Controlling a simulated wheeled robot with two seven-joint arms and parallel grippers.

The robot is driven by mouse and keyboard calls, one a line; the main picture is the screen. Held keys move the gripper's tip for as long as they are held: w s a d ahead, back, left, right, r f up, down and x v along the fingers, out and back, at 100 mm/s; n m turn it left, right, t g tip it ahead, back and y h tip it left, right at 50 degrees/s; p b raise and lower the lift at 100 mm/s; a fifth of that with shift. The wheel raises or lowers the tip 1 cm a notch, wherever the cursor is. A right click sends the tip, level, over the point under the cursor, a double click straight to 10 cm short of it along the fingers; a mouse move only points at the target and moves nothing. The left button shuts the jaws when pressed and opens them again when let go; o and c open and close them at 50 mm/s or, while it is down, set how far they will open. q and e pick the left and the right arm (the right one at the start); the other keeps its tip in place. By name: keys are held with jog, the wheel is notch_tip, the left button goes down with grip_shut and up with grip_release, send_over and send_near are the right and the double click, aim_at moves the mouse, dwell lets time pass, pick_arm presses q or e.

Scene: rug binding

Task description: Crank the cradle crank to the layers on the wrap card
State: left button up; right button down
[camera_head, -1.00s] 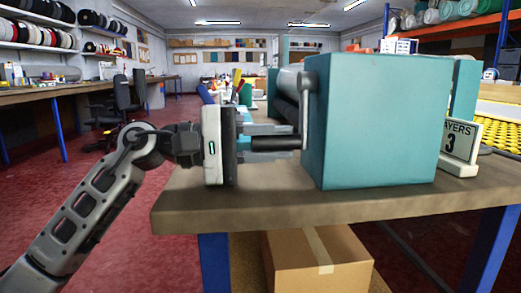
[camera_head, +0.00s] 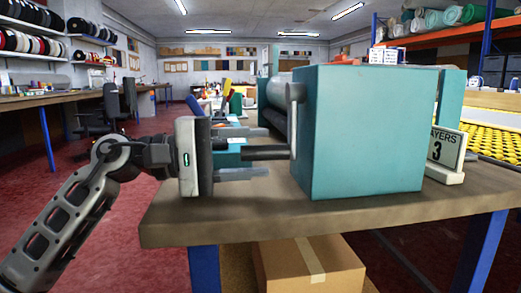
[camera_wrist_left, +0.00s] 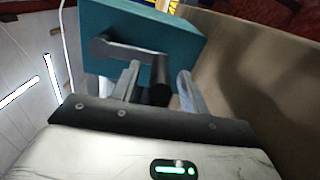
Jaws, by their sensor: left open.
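The teal cradle (camera_head: 365,130) stands on the bench. Its grey crank arm (camera_head: 294,115) hangs down on the left side, with a dark handle (camera_head: 270,153) sticking out to the left. My left gripper (camera_head: 250,153) is open, one finger above the handle and one below it. In the left wrist view the handle (camera_wrist_left: 159,94) shows between the two fingers, with the crank arm (camera_wrist_left: 128,49) behind. The fingers look apart from the handle. The wrap card (camera_head: 446,150) stands right of the cradle and reads "LAYERS 3", its first letter hidden. My right gripper is not in view.
The wooden bench (camera_head: 350,211) has its front edge below the cradle. A yellow mesh (camera_head: 497,130) lies to the right. A cardboard box (camera_head: 290,280) sits under the bench. Small coloured items lie behind my left gripper.

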pick_arm(q)
jog(key=a, duration=0.4)
jog(key=s+a+p, duration=0.1)
jog(key=a, duration=0.4)
jog(key=s+a, duration=0.1)
jog(key=a, duration=0.4)
jog(key=shift+s, duration=0.1)
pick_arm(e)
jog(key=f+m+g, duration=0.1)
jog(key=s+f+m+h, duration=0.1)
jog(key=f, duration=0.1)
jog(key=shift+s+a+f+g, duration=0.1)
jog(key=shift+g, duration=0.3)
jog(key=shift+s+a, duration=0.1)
